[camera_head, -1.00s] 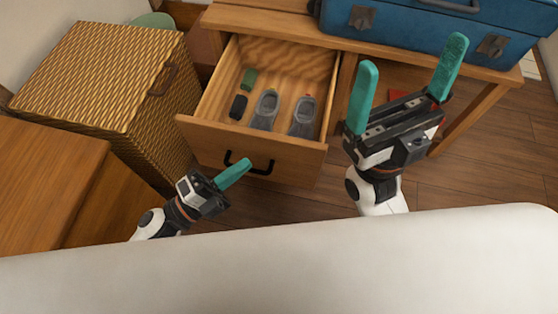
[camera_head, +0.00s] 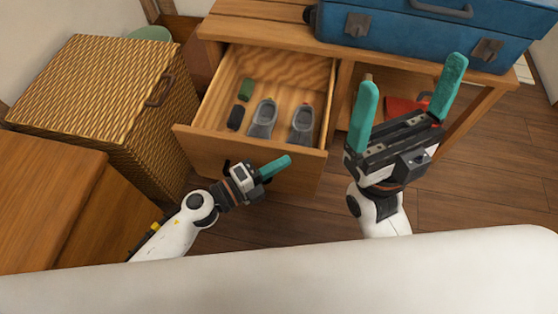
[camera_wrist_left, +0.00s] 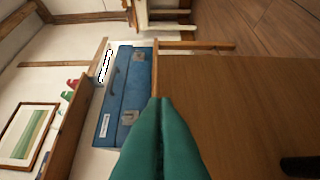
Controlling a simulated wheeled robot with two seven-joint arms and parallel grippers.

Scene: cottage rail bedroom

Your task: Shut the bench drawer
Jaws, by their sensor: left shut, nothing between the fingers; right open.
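The bench drawer (camera_head: 215,146) stands pulled out of the wooden bench (camera_head: 277,31), open toward me. Inside it lie a pair of grey shoes (camera_head: 262,118), a green item (camera_head: 246,89) and a black item (camera_head: 235,117). My left gripper (camera_head: 287,161) is shut and empty, in front of the drawer front and covering most of its black handle. In the left wrist view the shut fingers (camera_wrist_left: 163,105) point along the wooden drawer front (camera_wrist_left: 235,105), with part of the handle (camera_wrist_left: 300,166) at lower right. I cannot tell whether they touch. My right gripper (camera_head: 412,74) is open and empty, right of the drawer.
A blue suitcase (camera_head: 420,32) lies on the bench top. A red item (camera_head: 402,108) shows in the bench's open bay behind my right gripper. A wicker hamper (camera_head: 100,100) and a wooden cabinet (camera_head: 45,190) stand left of the drawer. A white surface (camera_head: 300,275) fills the foreground.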

